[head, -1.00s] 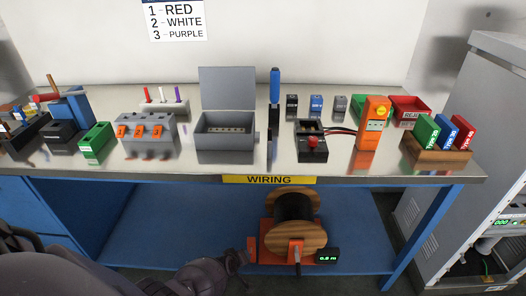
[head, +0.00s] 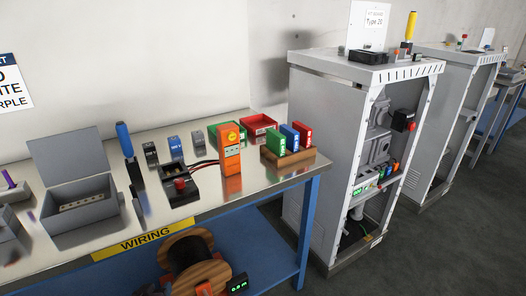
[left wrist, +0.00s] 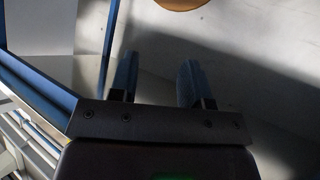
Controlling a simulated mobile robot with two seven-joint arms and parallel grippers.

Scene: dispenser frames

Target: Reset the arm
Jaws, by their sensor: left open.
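My left gripper (left wrist: 158,75) shows in the left wrist view. Its two fingers are apart with nothing between them. A grey floor and blue bench framing lie beyond it, and a round brown edge (left wrist: 172,3) shows at the top. I cannot make out the left gripper clearly in the head view. My right gripper is in neither current view.
The wiring bench (head: 228,199) holds an open grey box (head: 80,210), an orange meter (head: 230,155) and a wooden rack (head: 289,160). A cable spool (head: 200,276) sits below.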

